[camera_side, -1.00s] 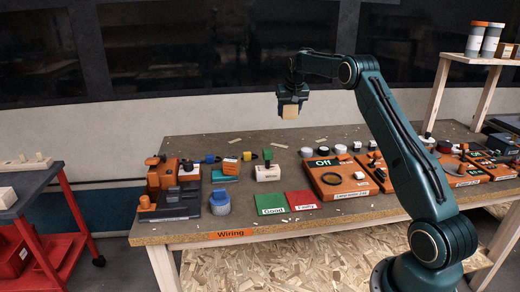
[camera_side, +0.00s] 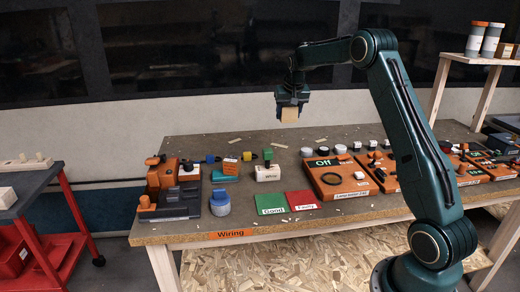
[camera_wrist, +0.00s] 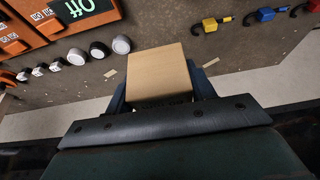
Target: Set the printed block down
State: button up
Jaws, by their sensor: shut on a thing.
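My gripper (camera_side: 289,100) is high above the back part of the workbench in the side view. It is shut on a tan wooden block (camera_side: 289,114). In the wrist view the block (camera_wrist: 156,72) sits between the fingers with its plain tan face showing. Any print on the block is hidden or too small to read. The block is clear of the bench, with nothing touching it from below. A green "Good" mat (camera_side: 271,204) and a red "Faulty" mat (camera_side: 303,200) lie bare, side by side, near the bench's front.
An orange panel marked "Off" (camera_side: 345,188) lies right of the mats. An orange and grey device (camera_side: 172,190) and a blue round part (camera_side: 220,203) are at the left. A white "Wire" block (camera_side: 267,173) is behind the green mat. Small wood scraps lie on the bench.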

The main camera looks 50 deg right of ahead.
send_over(298, 199)
jog(key=shift+s+a+f, duration=0.35)
jog(key=shift+s+a, duration=0.2)
jog(key=shift+s, duration=0.05)
notch_tip(298, 199, down, 16)
jog(key=shift+f, duration=0.15)
dwell(0.5)
jog(key=shift+f, duration=1.85)
jog(key=shift+f, duration=0.15)
jog(key=o, duration=1)
